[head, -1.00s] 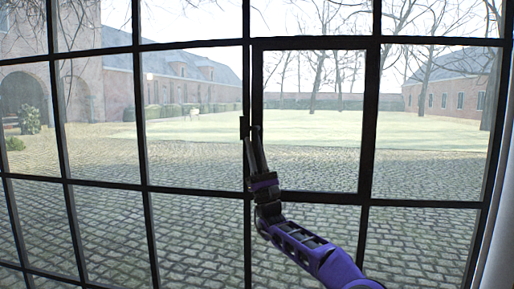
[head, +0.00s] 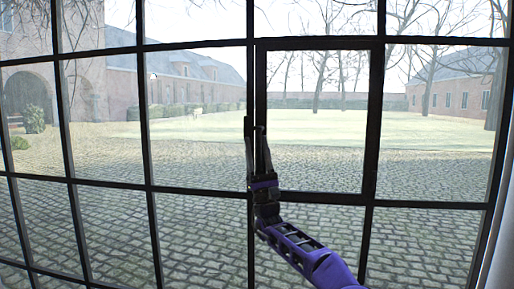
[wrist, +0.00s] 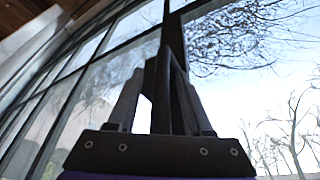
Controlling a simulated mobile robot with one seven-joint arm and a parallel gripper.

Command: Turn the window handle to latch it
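The window (head: 372,120) is a dark-framed casement set in a larger grid of panes. Its handle (head: 248,126) is a small dark upright piece on the left side of the casement frame. My gripper (head: 257,142) is upright at the handle, with its fingers apart and a narrow gap between them. In the wrist view my gripper (wrist: 160,75) points up along the dark frame, and a dark upright part shows between the fingers. Dark on dark hides the handle's exact outline, and I cannot tell whether the fingers touch it.
Dark glazing bars (head: 147,120) surround the casement on all sides. A pale wall edge (head: 503,235) stands at the far right. Beyond the glass lie a cobbled courtyard, lawn and brick buildings. No loose objects stand near my gripper.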

